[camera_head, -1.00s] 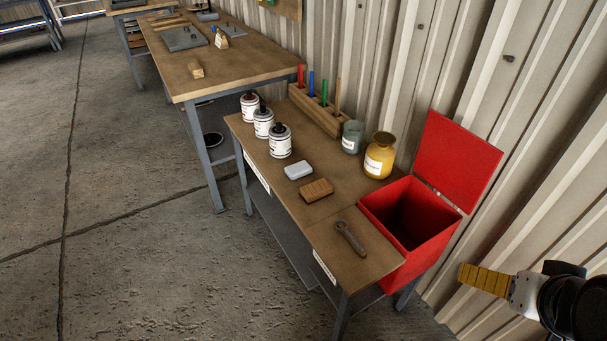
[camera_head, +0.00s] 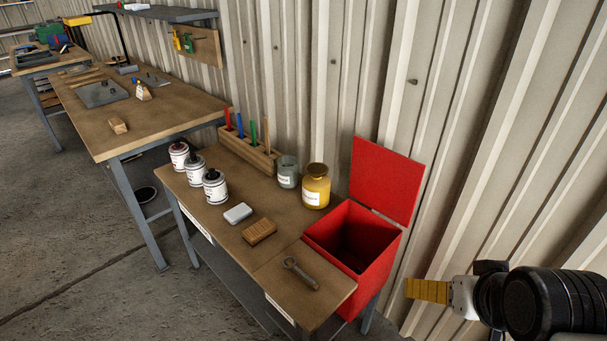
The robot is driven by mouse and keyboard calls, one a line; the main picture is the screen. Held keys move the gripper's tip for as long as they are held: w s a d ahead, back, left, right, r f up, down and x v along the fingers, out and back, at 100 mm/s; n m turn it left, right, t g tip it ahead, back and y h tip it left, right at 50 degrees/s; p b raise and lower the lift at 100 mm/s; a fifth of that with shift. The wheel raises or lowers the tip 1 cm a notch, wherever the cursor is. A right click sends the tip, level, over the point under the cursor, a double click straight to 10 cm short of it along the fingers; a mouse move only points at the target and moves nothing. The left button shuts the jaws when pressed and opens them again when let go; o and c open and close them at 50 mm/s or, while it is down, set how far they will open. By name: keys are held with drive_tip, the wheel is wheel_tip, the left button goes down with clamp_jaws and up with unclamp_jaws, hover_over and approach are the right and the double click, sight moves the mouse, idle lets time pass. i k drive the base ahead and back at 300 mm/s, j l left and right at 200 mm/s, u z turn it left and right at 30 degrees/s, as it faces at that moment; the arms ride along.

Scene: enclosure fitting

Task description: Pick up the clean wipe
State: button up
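A small white pad (camera_head: 237,213), which looks like the clean wipe, lies flat on the near bench (camera_head: 275,268), right of the labelled cans. A brown, ridged block (camera_head: 259,231) lies just in front of it, a little apart. My gripper (camera_head: 428,290) is at the lower right, beyond the bench's right end and well away from the pad. A yellow, banded piece shows at its tip. I cannot tell whether that is its fingers or something held, nor whether the fingers are open.
Three labelled cans (camera_head: 194,172), a rack of coloured sticks (camera_head: 249,153), a grey jar (camera_head: 287,172) and a yellow jar (camera_head: 316,186) stand on the bench. A wrench (camera_head: 300,272) lies near its front end. An open red bin (camera_head: 378,275) stands between bench and gripper. A corrugated wall (camera_head: 330,80) runs behind.

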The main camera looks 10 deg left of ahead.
sight(234, 215)
drive_tip(key=i+j+u, duration=0.25)
drive_tip(key=j, duration=0.4)
drive_tip(key=i+j+u, duration=0.3)
drive_tip(key=j, duration=0.35)
drive_tip(key=i+j+u, duration=0.25)
drive_tip(key=j, duration=0.3)
drive_tip(key=i+j+u, duration=0.25)
drive_tip(key=i+j, duration=0.2)
